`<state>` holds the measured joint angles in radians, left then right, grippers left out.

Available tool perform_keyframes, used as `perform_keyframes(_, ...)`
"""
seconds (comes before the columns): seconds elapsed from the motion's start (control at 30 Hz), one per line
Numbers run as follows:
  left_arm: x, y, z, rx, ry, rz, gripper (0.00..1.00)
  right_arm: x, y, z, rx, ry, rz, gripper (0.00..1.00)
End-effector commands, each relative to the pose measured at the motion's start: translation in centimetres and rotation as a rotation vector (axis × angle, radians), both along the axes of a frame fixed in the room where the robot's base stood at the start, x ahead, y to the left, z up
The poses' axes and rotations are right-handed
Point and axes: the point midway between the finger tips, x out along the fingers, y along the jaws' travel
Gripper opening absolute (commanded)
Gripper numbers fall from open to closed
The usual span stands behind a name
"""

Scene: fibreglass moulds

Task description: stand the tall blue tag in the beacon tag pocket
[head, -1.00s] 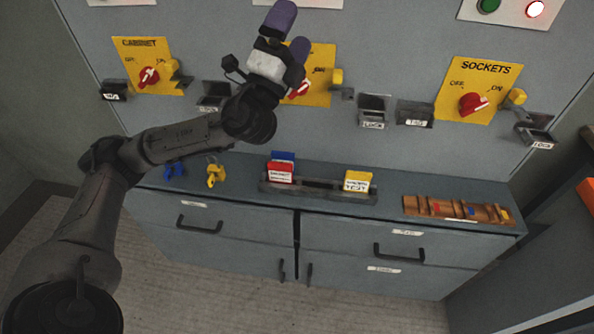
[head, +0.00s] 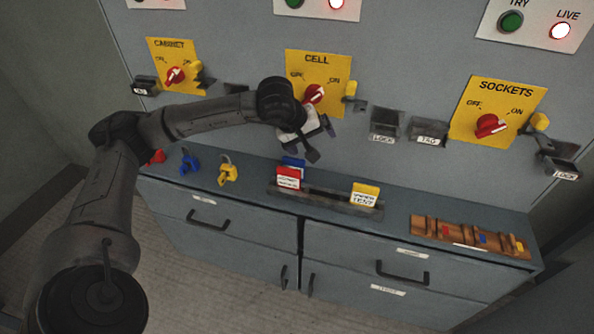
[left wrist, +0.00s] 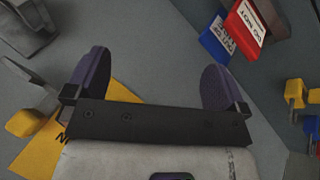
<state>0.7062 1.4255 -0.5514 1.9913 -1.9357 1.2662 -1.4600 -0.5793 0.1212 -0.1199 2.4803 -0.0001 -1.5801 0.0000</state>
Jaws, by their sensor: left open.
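The tall blue tag (head: 294,163) stands in the dark rack on the cabinet top, partly hidden behind a red tag (head: 288,177). In the left wrist view the blue tag (left wrist: 216,42) shows at the upper right beside the red one (left wrist: 246,24). My left gripper (head: 317,143) is open and empty, above and slightly right of the blue tag and apart from it. Its two purple-padded fingers (left wrist: 155,75) are spread in the wrist view. I cannot tell which wall pocket is the beacon one; no beacon label is readable. My right gripper is not in view.
A yellow-topped tag (head: 365,192) stands at the rack's right end. Blue (head: 189,161) and yellow (head: 227,169) padlocks are to the left. A wooden tray (head: 430,230) lies right. LOCK (head: 385,122) and TAG (head: 430,130) pockets stick out of the wall near the gripper.

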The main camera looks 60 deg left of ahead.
Motion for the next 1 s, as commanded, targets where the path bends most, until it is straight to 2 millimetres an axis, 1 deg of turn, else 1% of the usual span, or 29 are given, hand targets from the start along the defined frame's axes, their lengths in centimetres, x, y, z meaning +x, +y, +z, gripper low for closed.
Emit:
perform_keyframes(0.03,-0.9,1.0,-0.5,0.090,0.066,-0.025,1.00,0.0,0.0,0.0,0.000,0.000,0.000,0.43)
perform_keyframes(0.1,-2.2,2.2,-0.9,0.198,0.163,-0.070,1.00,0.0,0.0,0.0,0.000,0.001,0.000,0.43)
perform_keyframes(0.2,-3.8,3.1,-1.4,0.298,0.289,-0.152,1.00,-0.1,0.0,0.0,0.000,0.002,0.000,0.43)
perform_keyframes(0.3,-4.5,3.5,-1.5,0.351,0.348,-0.228,1.00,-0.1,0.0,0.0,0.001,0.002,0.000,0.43)
perform_keyframes(0.37,-4.5,3.5,-1.6,0.367,0.353,-0.265,1.00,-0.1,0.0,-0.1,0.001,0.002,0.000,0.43)
perform_keyframes(0.47,-4.3,3.6,-2.2,0.380,0.358,-0.298,1.00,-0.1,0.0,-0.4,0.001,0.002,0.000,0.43)
perform_keyframes(0.8,-2.8,5.0,-7.5,0.383,0.358,-0.308,1.00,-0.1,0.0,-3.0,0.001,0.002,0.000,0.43)
perform_keyframes(0.9,-2.4,5.3,-8.5,0.383,0.358,-0.307,1.00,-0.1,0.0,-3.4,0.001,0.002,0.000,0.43)
perform_keyframes(1.0,-2.1,5.5,-9.2,0.382,0.356,-0.308,1.00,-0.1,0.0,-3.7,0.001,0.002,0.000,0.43)
